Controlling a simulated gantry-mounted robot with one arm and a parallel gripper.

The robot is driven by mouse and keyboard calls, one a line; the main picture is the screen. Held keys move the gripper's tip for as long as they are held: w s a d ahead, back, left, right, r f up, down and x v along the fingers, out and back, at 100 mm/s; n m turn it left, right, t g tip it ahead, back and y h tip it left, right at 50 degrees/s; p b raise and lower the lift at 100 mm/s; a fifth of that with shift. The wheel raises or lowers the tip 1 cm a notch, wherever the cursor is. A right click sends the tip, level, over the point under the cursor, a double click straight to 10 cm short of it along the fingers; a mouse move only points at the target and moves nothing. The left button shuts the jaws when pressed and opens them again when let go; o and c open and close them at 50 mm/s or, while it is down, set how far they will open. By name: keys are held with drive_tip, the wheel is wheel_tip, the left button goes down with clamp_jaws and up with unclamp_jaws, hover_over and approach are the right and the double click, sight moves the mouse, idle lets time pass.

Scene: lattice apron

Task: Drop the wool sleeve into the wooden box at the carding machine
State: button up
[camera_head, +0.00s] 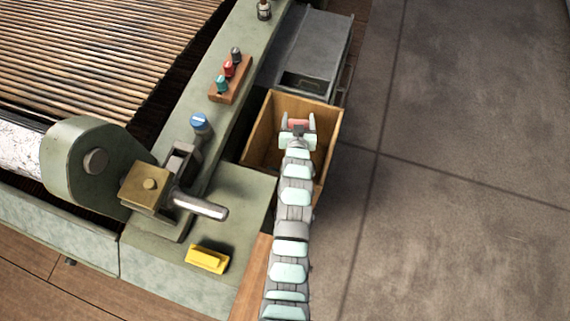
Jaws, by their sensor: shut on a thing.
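The wooden box (268,121) stands open-topped beside the green carding machine, in the middle of the view. My gripper (298,124) is over the box opening, seen from above and behind. It is shut on a small pinkish-red thing (298,123), which looks like the wool sleeve; only a little of it shows between the jaws. My arm hides the near part of the box and some of its inside. I cannot tell how high the gripper is above the box floor.
The carding machine's green frame (215,120) runs along the left, with coloured knobs (229,70), a metal handle (200,205) and a yellow block (207,259) on it. A grey metal case (312,50) stands behind the box. The concrete floor (460,170) at right is clear.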

drive_tip(key=shift+f, duration=0.2)
drive_tip(key=o, duration=1.4)
drive_tip(key=p+v, duration=0.2)
drive_tip(key=v, duration=0.8)
drive_tip(key=shift+s+p, duration=0.35)
drive_tip(key=shift+s, duration=0.05)
drive_tip(key=shift+r, duration=0.15)
